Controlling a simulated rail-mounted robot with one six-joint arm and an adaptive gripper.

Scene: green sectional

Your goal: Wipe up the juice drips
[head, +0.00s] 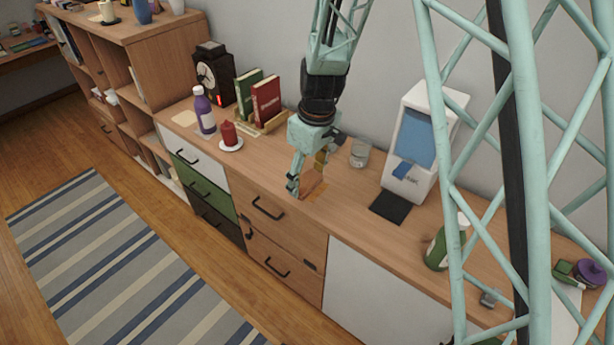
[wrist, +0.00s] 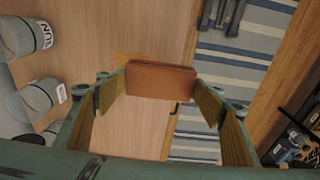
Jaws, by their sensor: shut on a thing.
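My gripper (head: 307,182) is low over the wooden cabinet top (head: 345,197), near its front edge. It is shut on a reddish-brown block (wrist: 160,82), which is held between the two fingers in the wrist view. The block also shows beside the fingers in the head view (head: 313,178). A thin orange patch (head: 319,188) lies on the wood beside the block, and an orange strip (wrist: 125,57) shows beyond the block in the wrist view; these look like juice. Part of the surface under the block is hidden, and I cannot tell whether the block touches the wood.
A glass jar (head: 360,154), a white dispenser (head: 411,150) and a dark mat (head: 390,207) stand to the right. A green bottle (head: 438,252) is further right.

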